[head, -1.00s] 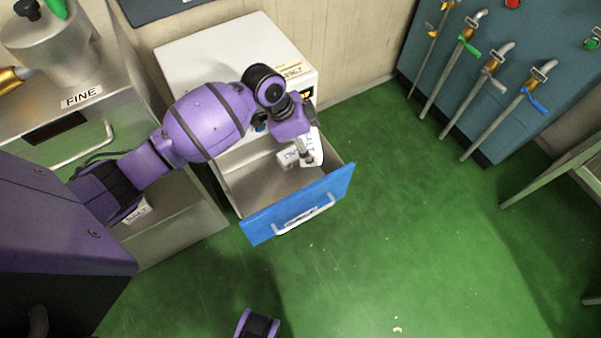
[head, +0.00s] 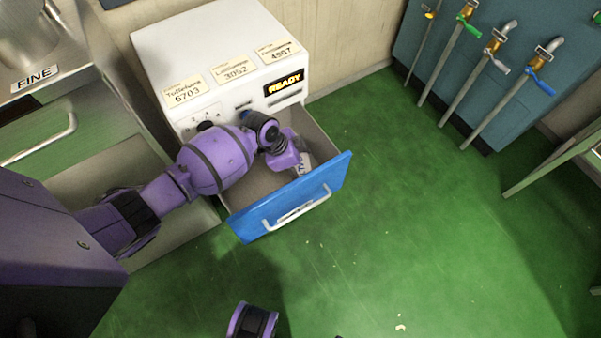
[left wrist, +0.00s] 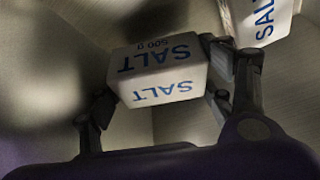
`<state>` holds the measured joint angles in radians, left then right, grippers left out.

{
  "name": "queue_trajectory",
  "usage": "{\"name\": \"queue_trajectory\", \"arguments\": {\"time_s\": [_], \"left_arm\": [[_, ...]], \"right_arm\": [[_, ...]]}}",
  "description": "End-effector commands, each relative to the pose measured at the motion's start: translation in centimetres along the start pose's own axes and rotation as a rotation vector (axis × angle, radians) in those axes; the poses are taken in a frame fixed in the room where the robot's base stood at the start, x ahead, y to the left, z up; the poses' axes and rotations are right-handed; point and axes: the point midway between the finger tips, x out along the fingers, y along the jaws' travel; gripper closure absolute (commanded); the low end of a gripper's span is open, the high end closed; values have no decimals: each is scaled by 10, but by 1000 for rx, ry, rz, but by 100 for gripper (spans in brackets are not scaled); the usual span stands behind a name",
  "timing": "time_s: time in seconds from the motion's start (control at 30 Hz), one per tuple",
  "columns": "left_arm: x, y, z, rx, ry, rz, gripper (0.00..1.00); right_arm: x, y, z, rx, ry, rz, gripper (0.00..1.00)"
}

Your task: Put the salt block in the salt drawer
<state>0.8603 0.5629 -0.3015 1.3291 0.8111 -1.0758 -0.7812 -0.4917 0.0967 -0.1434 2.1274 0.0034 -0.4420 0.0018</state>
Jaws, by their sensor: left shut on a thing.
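The salt drawer (head: 292,200) stands pulled out from the white machine, with a blue front and a bare metal inside. My left gripper (head: 297,160) reaches down into the drawer's opening. In the left wrist view its fingers are shut on a white salt block (left wrist: 157,72) with blue SALT lettering, one finger on each side. A second salt block (left wrist: 262,20) shows at the upper right there, apart from the held one. In the head view only a small white part of a block shows below my gripper. Whether the held block touches the drawer floor, I cannot tell. My right gripper is not in view.
The white machine (head: 215,50) bears number labels and a READY sign. A metal cabinet (head: 45,115) marked FINE stands at the left. Pipes with coloured valves (head: 500,95) line the blue panel at the right. The green floor (head: 420,230) is mostly clear.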

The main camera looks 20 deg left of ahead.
Motion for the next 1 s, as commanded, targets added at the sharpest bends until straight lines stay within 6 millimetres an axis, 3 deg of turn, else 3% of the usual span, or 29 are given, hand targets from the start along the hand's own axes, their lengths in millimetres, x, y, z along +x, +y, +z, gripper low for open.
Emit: {"name": "queue_trajectory", "arguments": {"time_s": [0.2, 0.67, 0.7, 1.0], "left_arm": [[32, 1, 13, -2, 0, 3, 71], [37, 0, 15, 0, 1, 0, 71], [37, 1, 16, 0, -1, 1, 21], [36, 1, 16, 0, -1, 1, 18]], "right_arm": [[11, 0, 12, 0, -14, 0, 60], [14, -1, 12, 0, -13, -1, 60], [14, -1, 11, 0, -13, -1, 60], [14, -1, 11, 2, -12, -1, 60]]}}
